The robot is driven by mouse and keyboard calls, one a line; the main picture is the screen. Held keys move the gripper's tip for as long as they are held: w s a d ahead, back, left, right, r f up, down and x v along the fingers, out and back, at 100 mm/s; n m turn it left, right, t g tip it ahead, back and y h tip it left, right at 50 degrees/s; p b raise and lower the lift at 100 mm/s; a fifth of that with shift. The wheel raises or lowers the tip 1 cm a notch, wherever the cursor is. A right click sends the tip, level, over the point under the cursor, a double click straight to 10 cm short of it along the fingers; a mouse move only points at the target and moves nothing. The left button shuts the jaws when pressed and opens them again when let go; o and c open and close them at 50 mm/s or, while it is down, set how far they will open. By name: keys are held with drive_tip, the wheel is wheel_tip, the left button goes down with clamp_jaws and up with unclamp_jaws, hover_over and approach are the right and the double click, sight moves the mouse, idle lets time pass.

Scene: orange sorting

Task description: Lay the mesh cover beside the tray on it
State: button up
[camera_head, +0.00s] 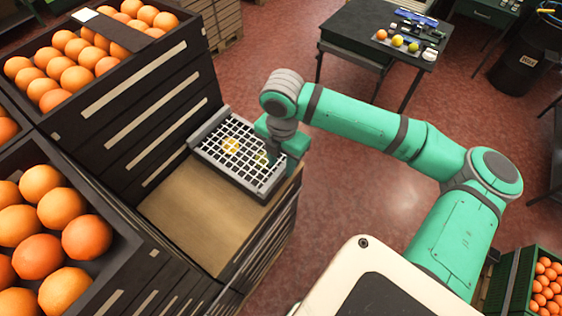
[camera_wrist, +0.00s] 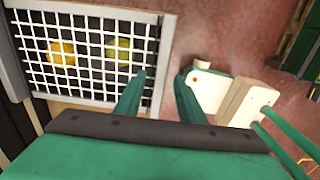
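The white mesh cover (camera_head: 228,147) lies over the grey tray (camera_head: 209,126) on the wooden top of the dark crate stack. In the wrist view the mesh cover (camera_wrist: 95,72) spans the tray (camera_wrist: 166,50) opening, with a yellow fruit (camera_wrist: 62,54) and a duller greenish one (camera_wrist: 119,50) showing beneath it. My gripper (camera_wrist: 160,72) is at the tray's right end. Its two fingers are apart, one over the mesh and one outside the rim, with a visible gap between them. In the head view my gripper (camera_head: 268,158) partly hides that end. Whether the fingers touch the mesh is unclear.
Crates of oranges (camera_head: 80,60) stand to the left, higher than the tray. The wooden surface (camera_head: 195,215) in front of the tray is bare. A dark table (camera_head: 360,30) with fruit and small items stands at the back. Red floor lies to the right.

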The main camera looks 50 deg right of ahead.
drive_tip(key=shift+r, duration=0.1)
wheel_tip(320, 180, up, 11)
drive_tip(key=shift+f, duration=0.2)
idle(0.4)
wheel_tip(320, 180, up, 8)
idle(0.8)
